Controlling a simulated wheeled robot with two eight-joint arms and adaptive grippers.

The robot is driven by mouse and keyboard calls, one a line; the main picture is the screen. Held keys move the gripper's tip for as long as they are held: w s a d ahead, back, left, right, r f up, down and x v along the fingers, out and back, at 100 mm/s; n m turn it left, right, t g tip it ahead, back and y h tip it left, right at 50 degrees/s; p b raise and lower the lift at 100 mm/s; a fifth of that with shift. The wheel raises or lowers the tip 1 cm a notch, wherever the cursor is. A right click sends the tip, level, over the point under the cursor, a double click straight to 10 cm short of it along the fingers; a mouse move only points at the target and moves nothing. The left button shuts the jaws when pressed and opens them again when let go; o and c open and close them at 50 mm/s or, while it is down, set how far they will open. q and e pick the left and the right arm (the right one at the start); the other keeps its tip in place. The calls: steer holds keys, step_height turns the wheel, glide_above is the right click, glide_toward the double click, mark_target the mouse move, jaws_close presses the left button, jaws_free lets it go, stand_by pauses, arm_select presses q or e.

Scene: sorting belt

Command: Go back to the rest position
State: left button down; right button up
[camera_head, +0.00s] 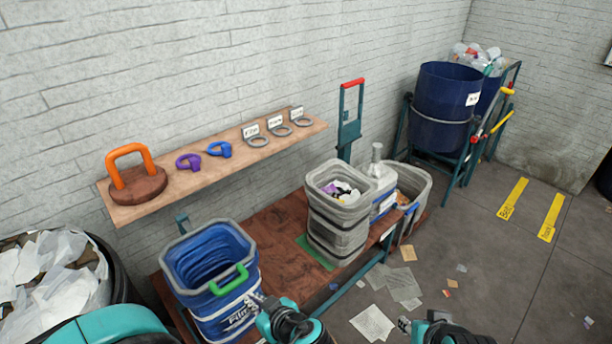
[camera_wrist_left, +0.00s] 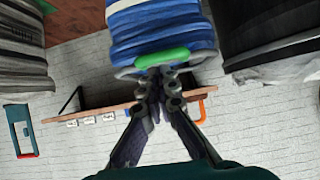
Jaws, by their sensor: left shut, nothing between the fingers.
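My left gripper (camera_head: 256,300) is at the bottom of the head view, in front of the lower right side of a blue bin (camera_head: 205,302). It also shows in the left wrist view (camera_wrist_left: 161,76), its fingers together with nothing between them. The bin's green handle (camera_head: 229,280) appears just beyond the fingertips in the wrist view (camera_wrist_left: 161,58), not gripped. My right gripper (camera_head: 404,325) shows only partly at the bottom edge, right of the left one; its jaws are too small to read.
A wooden shelf (camera_head: 222,160) holds an orange handle (camera_head: 128,151), purple and blue rings and grey labelled rings. Grey bins (camera_head: 337,243) stand on the brown cart (camera_head: 270,238). A black bin of bags (camera_head: 125,284) is at left. Papers litter the floor; right floor is open.

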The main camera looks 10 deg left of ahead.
arm_select(q)
steer(key=s+d+r+m+h, duration=0.1)
steer(key=s+r+m+h, duration=0.3)
steer(key=r+m+h, duration=0.2)
steer(key=shift+d+r+m+h, duration=0.15)
steer(key=shift+r+m+h, duration=0.15)
steer(key=shift+m+h, duration=1.4)
steer(key=shift+m+y, duration=0.3)
